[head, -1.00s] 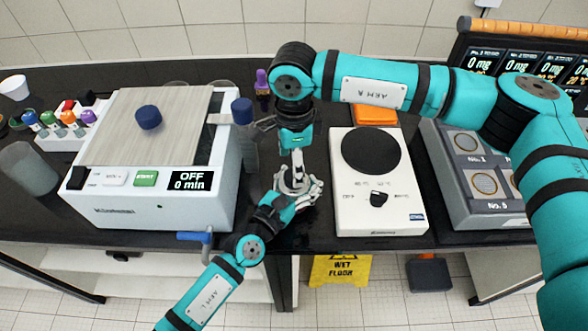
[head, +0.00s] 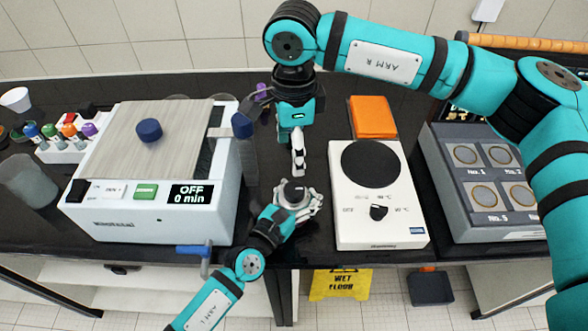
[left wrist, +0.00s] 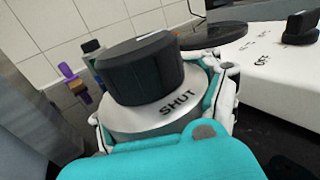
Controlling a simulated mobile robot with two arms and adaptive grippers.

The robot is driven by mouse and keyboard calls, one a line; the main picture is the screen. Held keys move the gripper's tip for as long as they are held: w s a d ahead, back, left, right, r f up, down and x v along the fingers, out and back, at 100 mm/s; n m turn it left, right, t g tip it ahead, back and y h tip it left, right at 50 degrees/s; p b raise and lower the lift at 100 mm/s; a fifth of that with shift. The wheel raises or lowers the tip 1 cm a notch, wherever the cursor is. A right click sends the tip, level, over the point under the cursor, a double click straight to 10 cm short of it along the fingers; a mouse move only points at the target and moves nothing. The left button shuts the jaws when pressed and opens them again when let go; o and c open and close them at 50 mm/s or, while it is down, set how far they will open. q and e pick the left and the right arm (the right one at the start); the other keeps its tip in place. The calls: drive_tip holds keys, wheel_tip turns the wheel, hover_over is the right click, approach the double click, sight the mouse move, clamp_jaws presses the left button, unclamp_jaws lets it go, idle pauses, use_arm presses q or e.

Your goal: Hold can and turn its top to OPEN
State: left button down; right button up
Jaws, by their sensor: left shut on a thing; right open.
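The can (head: 293,192) shows from above in the head view, with a dark knob on its top. In the left wrist view, the can's top (left wrist: 150,118) is silver with the word SHUT facing the camera, under a black ribbed knob (left wrist: 140,68). My left gripper (head: 291,199) is shut around the can's body and holds it upright or nearly so in front of the bench's middle; its fingers hide most of the body. My right gripper (head: 290,146) is open and empty, above and behind the can in the head view, apart from it.
A yellow wet-floor sign (head: 340,285) stands below.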

use_arm(q)
unclamp_jaws()
idle(0.5)
drive_tip(key=shift+s, duration=0.1)
drive_tip(key=v, duration=1.2)
